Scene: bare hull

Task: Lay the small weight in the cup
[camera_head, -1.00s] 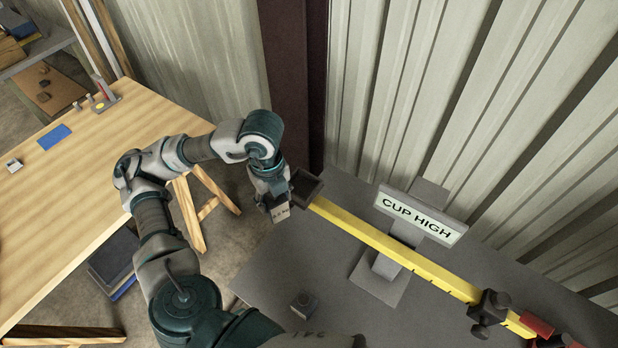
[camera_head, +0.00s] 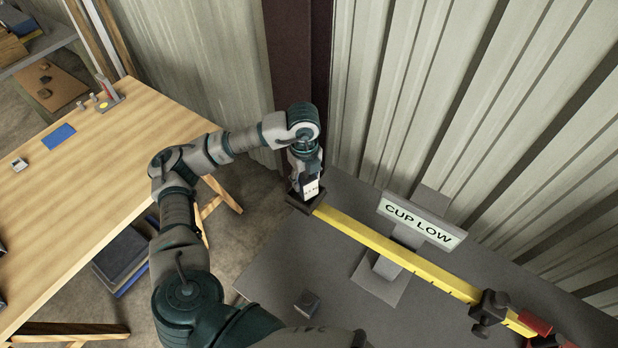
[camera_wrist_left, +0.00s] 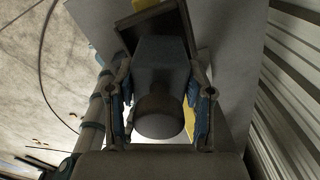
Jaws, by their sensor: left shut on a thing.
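The cup (camera_head: 295,205) is a dark, square, open holder at the left end of a yellow beam (camera_head: 385,246). My left gripper (camera_head: 308,190) points down over it. In the left wrist view, my left gripper (camera_wrist_left: 162,108) is shut on the small weight (camera_wrist_left: 160,118), a dark block with a rounded knob between the fingers. The weight's far end overlaps the cup's rim (camera_wrist_left: 143,17); I cannot tell whether it touches the cup's floor. A sign (camera_head: 420,221) above the beam reads CUP LOW. My right gripper is not in view.
A second dark block (camera_head: 307,304) stands on the grey table (camera_head: 270,272). A clamp-like slider (camera_head: 489,309) sits on the beam's right part. A corrugated wall (camera_head: 440,100) is behind. A wooden table (camera_head: 100,180) with small items is at left.

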